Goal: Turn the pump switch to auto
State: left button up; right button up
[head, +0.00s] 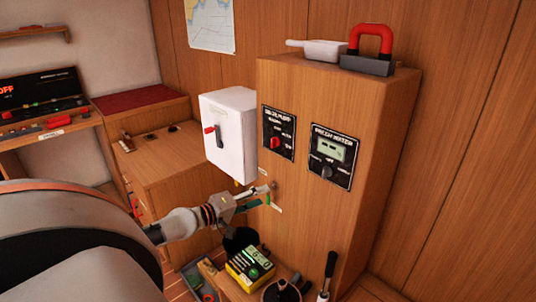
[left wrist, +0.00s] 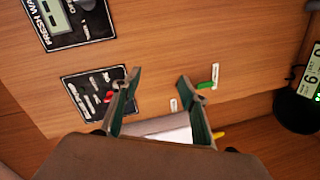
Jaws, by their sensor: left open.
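The pump panel (head: 278,133) is a black plate on the front of the wooden cabinet, with a red knob (head: 275,143) and small white lettering. I cannot read which position the knob points to. In the left wrist view the pump panel (left wrist: 88,88) is tilted at left, and its red knob (left wrist: 108,97) shows right beside one finger. My left gripper (head: 266,196) is open and empty, in front of the cabinet below the panel. Its spread fingers (left wrist: 158,80) face bare wood in the wrist view. My right gripper is not in view.
A fresh water panel (head: 331,156) with a display and dark knob is right of the pump panel. A white box (head: 230,132) with a red-tipped lever juts out at left. A yellow meter (head: 250,266) stands below.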

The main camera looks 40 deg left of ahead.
aim_at(272, 143)
pick_arm(q)
jog(key=w+a+r+n+t, duration=0.1)
jog(key=w+a+r+n, duration=0.15)
jog(key=r, duration=0.35)
jog(key=w+a+r+n+t, duration=0.1)
jog(key=w+a+r+n, duration=0.1)
jog(key=a+r, duration=0.3)
jog(key=shift+y, duration=0.3)
jog(key=shift+w+d+r+p, duration=0.15)
jog(key=shift+w+d+r, duration=0.1)
jog(key=shift+w, duration=0.95)
jog(key=shift+w+d+r+p, duration=0.1)
jog(key=shift+w+d+r, duration=0.15)
jog(key=shift+w, duration=0.95)
jog(key=shift+w+d+r+p, duration=0.15)
jog(key=shift+w+d, duration=0.1)
jog(key=shift+w, duration=0.95)
jog(key=c, duration=1.1)
